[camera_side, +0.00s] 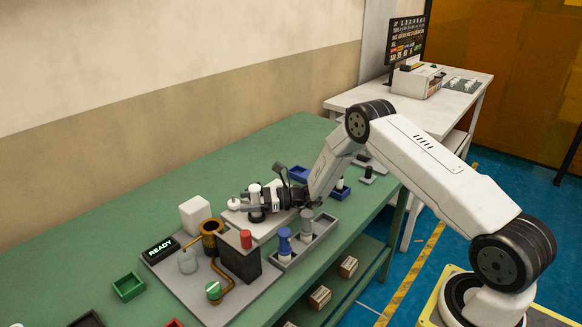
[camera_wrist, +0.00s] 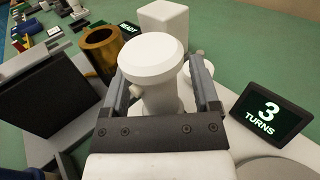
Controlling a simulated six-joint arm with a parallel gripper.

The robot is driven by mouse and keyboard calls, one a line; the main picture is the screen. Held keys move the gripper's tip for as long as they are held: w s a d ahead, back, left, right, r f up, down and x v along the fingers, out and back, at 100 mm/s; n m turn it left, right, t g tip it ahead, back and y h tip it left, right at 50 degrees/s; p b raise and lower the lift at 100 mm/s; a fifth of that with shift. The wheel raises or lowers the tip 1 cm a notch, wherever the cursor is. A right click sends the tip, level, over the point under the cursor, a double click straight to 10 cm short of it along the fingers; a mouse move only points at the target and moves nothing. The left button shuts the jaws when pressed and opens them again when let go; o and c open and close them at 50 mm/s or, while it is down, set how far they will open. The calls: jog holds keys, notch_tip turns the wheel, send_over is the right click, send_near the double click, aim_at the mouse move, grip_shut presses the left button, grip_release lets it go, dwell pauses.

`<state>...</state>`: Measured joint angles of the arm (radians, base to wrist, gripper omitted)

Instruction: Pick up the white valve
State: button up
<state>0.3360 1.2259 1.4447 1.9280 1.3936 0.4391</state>
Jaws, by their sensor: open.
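The white valve (camera_wrist: 152,76) stands between the two fingers of my gripper (camera_wrist: 159,70) in the wrist view. It has a wide round cap on a narrower body. The fingers are open, one on each side of it; I cannot tell whether either touches. In the side view my gripper (camera_side: 249,204) reaches low and level over a pale base, and the top of the white valve (camera_side: 254,188) shows above the fingers. The valve's lower end is hidden by the gripper.
A "3 TURNS" display (camera_wrist: 270,115) stands close right of the gripper. A small white round part (camera_side: 234,204), copper cup (camera_side: 211,232), white block (camera_side: 194,213) and dark box with a red top (camera_side: 240,262) are nearby. A grey tray (camera_side: 318,234) holds blue and grey pieces.

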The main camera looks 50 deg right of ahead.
aim_at(250, 191)
grip_shut()
jog(key=shift+r, duration=0.1)
dwell(0.3)
jog(key=shift+r, duration=1.6)
jog(key=s+r, duration=0.9)
jog(key=s, duration=0.5)
jog(key=shift+a+r, duration=0.3)
jog(key=shift+r, duration=0.05)
